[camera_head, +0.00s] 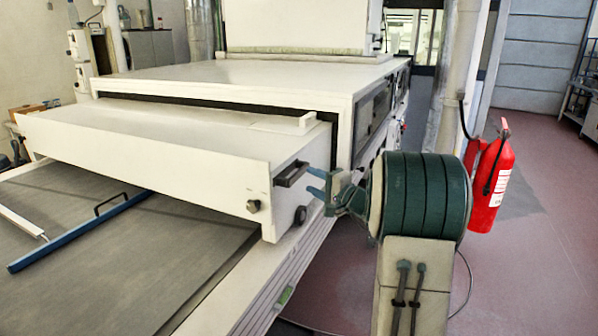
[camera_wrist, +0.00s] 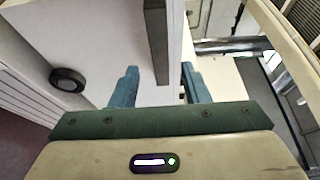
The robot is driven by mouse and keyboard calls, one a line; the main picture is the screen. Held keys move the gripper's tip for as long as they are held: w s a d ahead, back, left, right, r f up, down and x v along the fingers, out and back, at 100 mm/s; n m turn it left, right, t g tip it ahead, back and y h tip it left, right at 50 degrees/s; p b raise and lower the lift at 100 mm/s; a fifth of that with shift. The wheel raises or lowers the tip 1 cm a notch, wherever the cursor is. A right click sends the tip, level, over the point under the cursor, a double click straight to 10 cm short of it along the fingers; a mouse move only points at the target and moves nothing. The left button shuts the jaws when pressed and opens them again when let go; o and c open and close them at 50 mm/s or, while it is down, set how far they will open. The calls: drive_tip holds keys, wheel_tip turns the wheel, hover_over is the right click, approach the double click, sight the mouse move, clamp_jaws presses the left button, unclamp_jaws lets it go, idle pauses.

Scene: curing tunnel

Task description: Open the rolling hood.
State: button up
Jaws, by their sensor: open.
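The rolling hood (camera_head: 150,156) is a long white box at the mouth of the white tunnel housing, over the grey belt. In the wrist view the dark handle (camera_wrist: 156,42) reaches down between the two open fingers of my gripper (camera_wrist: 161,86), apart from both. The wheel (camera_wrist: 68,80) shows at left.
The white tunnel housing (camera_head: 240,76) stands behind the hood. A blue bar with a black handle (camera_head: 82,232) lies across the grey belt (camera_head: 120,270). A red fire extinguisher (camera_head: 492,180) hangs on a column right of my arm. The reddish floor (camera_head: 540,250) at right is open.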

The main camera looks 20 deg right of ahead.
sight(300, 175)
drive_tip(key=p+x, duration=0.1)
drive_tip(key=x, duration=0.5)
drive_tip(key=shift+w+a, duration=0.1)
drive_tip(key=shift+w, duration=0.1)
clamp_jaws()
